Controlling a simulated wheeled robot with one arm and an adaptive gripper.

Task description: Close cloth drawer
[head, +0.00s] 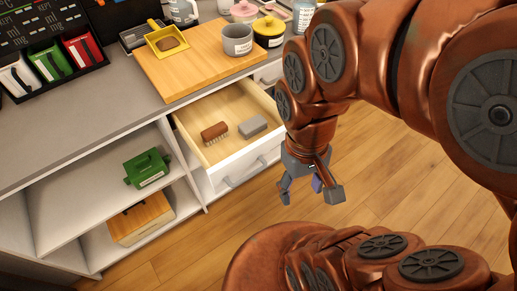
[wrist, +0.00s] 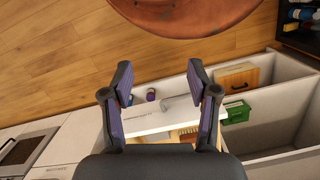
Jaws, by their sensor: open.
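A white drawer with a wooden inside (head: 237,108) stands pulled out of the cabinet. It holds a brown brush (head: 214,132) and a grey block (head: 252,127); I see no cloth in it. Its white front with a bar handle (head: 244,173) also shows in the wrist view (wrist: 150,121), with small unreadable print. My gripper (head: 311,191) is open and empty, to the right of the drawer front in the head view and apart from it. In the wrist view the fingers (wrist: 160,82) spread on either side of part of the front.
Open shelves at left hold a green box (head: 147,167) and a wood-topped box (head: 140,218). Wooden floor (head: 375,165) is clear.

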